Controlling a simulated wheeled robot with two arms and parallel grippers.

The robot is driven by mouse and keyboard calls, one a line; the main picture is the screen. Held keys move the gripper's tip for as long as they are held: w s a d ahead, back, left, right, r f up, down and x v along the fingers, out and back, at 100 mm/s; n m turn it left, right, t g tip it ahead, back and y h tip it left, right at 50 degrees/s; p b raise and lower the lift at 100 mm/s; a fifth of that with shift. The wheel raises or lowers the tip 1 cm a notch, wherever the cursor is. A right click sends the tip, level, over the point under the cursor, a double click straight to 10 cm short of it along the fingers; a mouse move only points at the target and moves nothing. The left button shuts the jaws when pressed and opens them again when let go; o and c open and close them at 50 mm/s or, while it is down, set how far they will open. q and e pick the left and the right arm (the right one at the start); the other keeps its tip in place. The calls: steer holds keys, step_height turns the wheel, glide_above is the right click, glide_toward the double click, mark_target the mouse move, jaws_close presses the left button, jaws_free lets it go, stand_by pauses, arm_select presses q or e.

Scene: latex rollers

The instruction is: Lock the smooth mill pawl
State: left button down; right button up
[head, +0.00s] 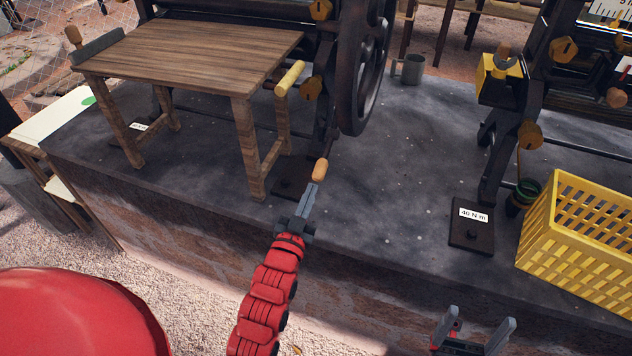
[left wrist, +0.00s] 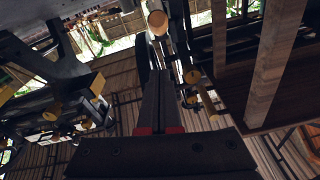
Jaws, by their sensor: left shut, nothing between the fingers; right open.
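A mill with a dark flywheel (head: 358,65) stands behind the wooden table, and a second mill (head: 545,100) stands at the right. I cannot tell by sight which is the smooth one. A small lever with a light wooden knob (head: 320,170) shows low at the left mill; I cannot tell if it is the pawl. My left gripper (head: 312,190) is shut and empty, its tips just below that knob in the picture. In the left wrist view its fingers (left wrist: 160,95) point toward a wooden knob (left wrist: 158,22); contact is unclear. My right gripper (head: 478,332) is open and empty at the bottom.
A wooden table (head: 190,50) stands left of my left gripper. A yellow crate (head: 575,240) and a black plate with a "40 N m" label (head: 471,238) are at the right. A grey mug (head: 412,69) stands farther back. The slab (head: 400,170) between the mills is mostly clear.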

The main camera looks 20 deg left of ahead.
arm_select(q)
steer(key=shift+s+f, duration=0.15)
steer(key=shift+s, duration=1.5)
